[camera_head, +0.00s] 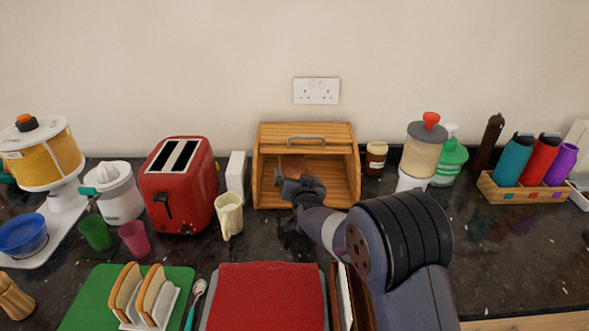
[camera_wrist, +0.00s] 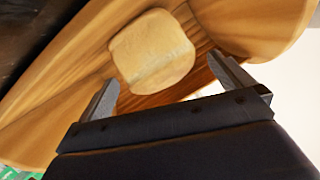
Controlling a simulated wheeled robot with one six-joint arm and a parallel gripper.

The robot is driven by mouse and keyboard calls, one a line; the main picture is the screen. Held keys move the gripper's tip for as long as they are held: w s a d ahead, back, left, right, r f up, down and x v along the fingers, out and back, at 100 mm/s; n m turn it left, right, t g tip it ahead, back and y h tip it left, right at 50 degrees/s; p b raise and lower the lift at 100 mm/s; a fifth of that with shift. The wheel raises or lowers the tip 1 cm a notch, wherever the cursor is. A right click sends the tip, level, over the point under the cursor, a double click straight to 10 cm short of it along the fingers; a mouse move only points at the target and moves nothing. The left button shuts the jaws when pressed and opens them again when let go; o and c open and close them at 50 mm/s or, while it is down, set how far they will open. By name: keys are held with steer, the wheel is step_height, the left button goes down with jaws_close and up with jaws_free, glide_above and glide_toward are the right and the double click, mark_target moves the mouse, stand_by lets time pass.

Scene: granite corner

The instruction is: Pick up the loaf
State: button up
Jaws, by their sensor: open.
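The loaf (camera_wrist: 152,52) is pale tan and rounded. In the wrist view it lies on the wooden floor of the bread bin, ahead of my gripper. My gripper (camera_wrist: 165,80) is open, with its fingers apart to either side of the loaf's near end; I cannot tell if they touch it. In the head view the bread bin (camera_head: 268,170) is wooden and open at the front, against the back wall. My gripper (camera_head: 291,181) reaches into its opening there. Only a small brownish part of the loaf (camera_head: 293,165) shows behind the gripper.
A white carton (camera_head: 235,172) and cream jug (camera_head: 229,214) stand close left of the bin, beside the red toaster (camera_head: 178,185). A jar (camera_head: 376,158) and a blender-like container (camera_head: 421,152) stand to its right. A red cloth (camera_head: 268,297) lies in front.

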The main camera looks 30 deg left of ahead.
mark_target(291, 166)
steer(key=shift+p+x, duration=1.15)
steer(key=shift+x, duration=1.55)
steer(key=shift+s+a, duration=0.1)
steer(key=c, duration=0.9)
steer(key=shift+c, duration=0.7)
steer(key=shift+r, duration=0.15)
